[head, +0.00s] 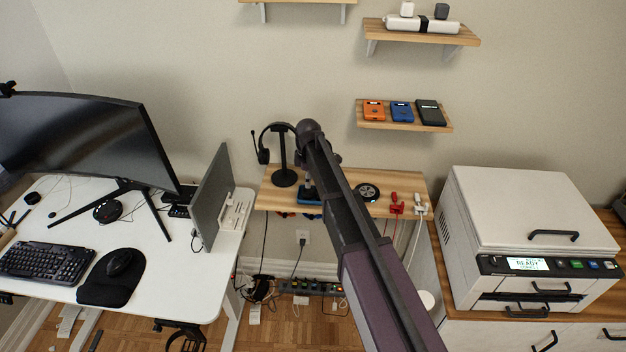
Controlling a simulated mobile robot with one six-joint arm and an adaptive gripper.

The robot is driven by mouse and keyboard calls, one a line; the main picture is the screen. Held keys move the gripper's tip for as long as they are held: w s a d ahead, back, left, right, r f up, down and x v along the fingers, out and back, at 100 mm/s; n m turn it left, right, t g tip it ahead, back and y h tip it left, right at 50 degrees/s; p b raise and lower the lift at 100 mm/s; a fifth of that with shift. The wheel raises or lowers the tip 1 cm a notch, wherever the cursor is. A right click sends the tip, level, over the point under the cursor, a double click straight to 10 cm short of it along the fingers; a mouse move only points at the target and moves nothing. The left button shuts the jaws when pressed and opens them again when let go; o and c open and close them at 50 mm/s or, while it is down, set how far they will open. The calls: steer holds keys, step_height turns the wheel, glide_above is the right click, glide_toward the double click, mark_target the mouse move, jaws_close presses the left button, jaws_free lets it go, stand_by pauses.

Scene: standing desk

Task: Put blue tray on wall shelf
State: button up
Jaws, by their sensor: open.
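A small blue tray-like object (309,199) lies on the low wooden shelf (345,180) near its front edge, partly hidden by my arm. My gripper (308,188) is open, just above or at this blue object; my own arm hides part of it, and I cannot tell whether they touch. Wooden wall shelves are higher up: one (443,125) holds orange, blue and black devices, one (458,40) holds a white power strip, and one (300,1) is cut off at the top.
A black headset on a stand (284,160) is left of my gripper. A round black disc (367,192) and red (396,205) and white plugs (420,205) are to the right. A white desk (150,255) with a monitor stands left, a printer (530,240) right.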

steer(key=shift+r+p, duration=0.5)
steer(key=shift+r, duration=0.3)
steer(key=shift+d, duration=0.1)
steer(key=s+d+m, duration=1.7)
steer(key=s+d, duration=0.5)
steer(key=s, duration=0.3)
steer(key=shift+s+d+m, duration=0.3)
steer(key=shift+s+d, duration=0.05)
steer(key=shift+d, duration=0.05)
